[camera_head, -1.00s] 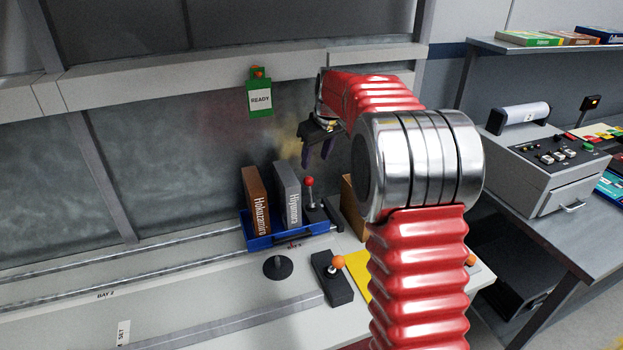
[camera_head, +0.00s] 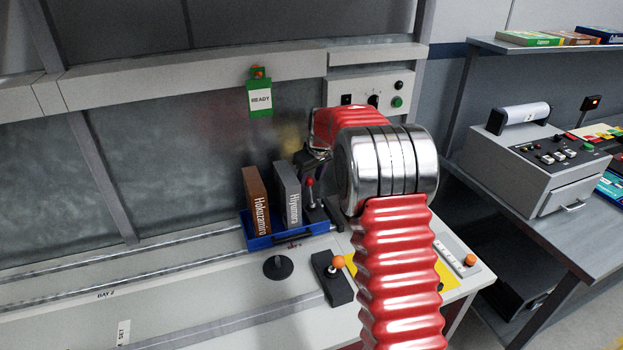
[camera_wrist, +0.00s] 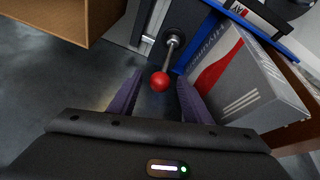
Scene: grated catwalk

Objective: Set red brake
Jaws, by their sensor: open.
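The red brake is a lever with a red ball knob (camera_head: 309,181) on a metal stem, rising from a dark base (camera_head: 315,214) beside the blue tray. In the wrist view the red knob (camera_wrist: 159,81) lies between and just beyond the tips of my open gripper (camera_wrist: 158,88); I cannot tell whether a finger touches it. In the head view my gripper (camera_head: 308,160) is close above the knob, partly hidden by my arm.
The blue tray (camera_head: 262,243) holds a brown Hokuzamiro box (camera_head: 256,200) and a grey Hiyamora box (camera_head: 288,194). An orange-knobbed lever (camera_head: 337,262) stands in front. A brown open box (camera_wrist: 60,35) is at the wrist view's upper left. A green READY sign (camera_head: 260,97) hangs behind.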

